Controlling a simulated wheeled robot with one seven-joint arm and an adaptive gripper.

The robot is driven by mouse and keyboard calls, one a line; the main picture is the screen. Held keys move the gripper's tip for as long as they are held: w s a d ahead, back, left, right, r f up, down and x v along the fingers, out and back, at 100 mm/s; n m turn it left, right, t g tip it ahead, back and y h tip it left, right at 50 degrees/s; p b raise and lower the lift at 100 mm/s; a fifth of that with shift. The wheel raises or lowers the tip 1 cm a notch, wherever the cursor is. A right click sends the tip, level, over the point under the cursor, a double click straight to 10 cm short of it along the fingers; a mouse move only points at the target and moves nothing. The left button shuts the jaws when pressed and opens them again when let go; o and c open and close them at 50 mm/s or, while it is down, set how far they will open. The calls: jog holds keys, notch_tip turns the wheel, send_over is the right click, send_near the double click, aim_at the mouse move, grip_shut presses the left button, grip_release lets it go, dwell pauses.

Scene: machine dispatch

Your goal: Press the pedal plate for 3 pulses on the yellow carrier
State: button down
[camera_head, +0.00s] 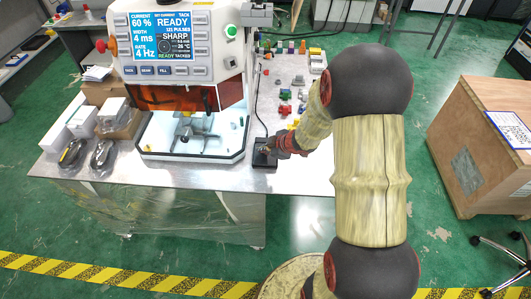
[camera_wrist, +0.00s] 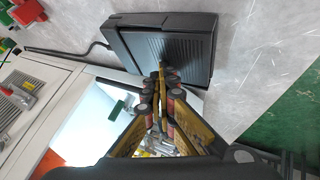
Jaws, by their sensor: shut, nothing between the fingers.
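The pedal plate (camera_head: 263,157) is a black ribbed box on the table in the head view, right of the machine. It also shows in the wrist view (camera_wrist: 185,45), with a cable leaving its left side. My gripper (camera_head: 266,149) is shut and empty, its fingertips (camera_wrist: 162,70) over the ribbed face of the pedal; I cannot tell whether they touch it. The machine's screen (camera_head: 160,36) reads READY, CURRENT 60 %, WIDTH 4 ms, RATE 4 Hz.
Several small coloured parts (camera_head: 285,95) lie on the table behind the pedal. Boxes (camera_head: 100,110) and two dark wrapped items (camera_head: 72,152) sit at the table's left. A wooden crate (camera_head: 460,150) stands on the floor at right. Bare table lies in front of the pedal.

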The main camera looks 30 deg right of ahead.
dwell(0.3)
jog(key=shift+w+r+p, duration=0.1)
jog(key=shift+r+p, duration=0.9)
jog(key=shift+p, duration=0.25)
jog(key=r+p, duration=0.5)
jog(key=shift+w+d+p, duration=0.2)
jog(key=shift+p, duration=0.1)
jog(key=shift+a, duration=0.1)
dwell(1.4)
